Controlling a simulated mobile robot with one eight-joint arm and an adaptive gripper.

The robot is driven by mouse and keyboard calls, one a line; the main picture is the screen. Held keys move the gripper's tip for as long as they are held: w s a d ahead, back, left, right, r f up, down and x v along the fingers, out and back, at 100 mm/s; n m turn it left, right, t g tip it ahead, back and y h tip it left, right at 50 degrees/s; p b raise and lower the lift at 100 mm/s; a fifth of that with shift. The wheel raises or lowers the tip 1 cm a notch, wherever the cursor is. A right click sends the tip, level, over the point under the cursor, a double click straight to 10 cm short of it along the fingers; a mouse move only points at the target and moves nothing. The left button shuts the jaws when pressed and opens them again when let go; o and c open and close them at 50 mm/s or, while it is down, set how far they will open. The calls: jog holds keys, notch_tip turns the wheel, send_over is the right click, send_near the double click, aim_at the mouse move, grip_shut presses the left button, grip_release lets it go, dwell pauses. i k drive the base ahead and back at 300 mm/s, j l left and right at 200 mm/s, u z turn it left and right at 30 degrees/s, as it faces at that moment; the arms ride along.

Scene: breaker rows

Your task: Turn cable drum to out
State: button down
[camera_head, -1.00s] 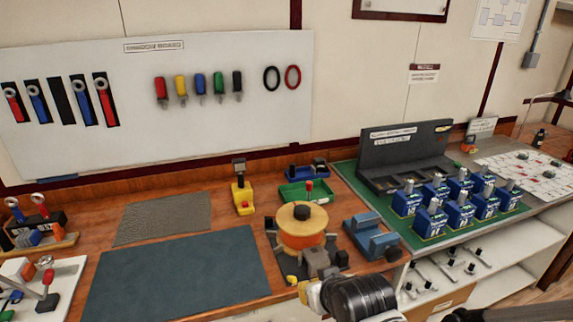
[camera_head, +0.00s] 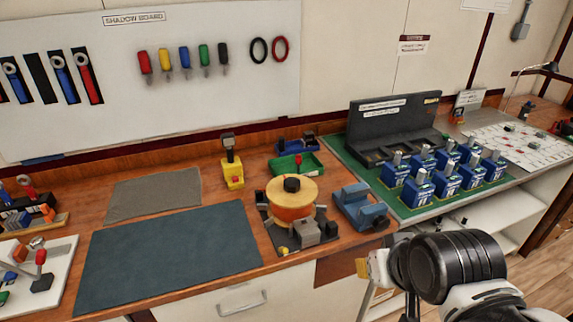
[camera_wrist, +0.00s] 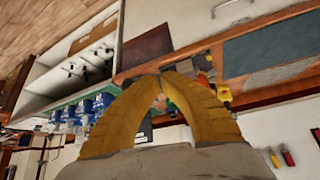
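The cable drum (camera_head: 291,212) stands on the bench right of centre in the head view. It is an orange drum with a tan top disc and a black knob, on a dark base with grey blocks and a small yellow knob. My gripper (camera_head: 362,267) is in front of the bench edge, right of and nearer than the drum, and apart from it. In the wrist view the two yellow fingers of my gripper (camera_wrist: 159,77) arch together and their tips meet, with nothing seen between them. The fingers partly hide the drum area there. No "out" marking is legible.
A blue vice-like block (camera_head: 362,208) stands right of the drum. A green tray (camera_head: 297,167) and a yellow device (camera_head: 232,173) stand behind it. A dark mat (camera_head: 165,258) lies left. Several blue breaker units (camera_head: 445,180) stand on the green mat at right.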

aim_at(292, 197)
jog(key=i+l, duration=0.1)
jog(key=i, duration=0.8)
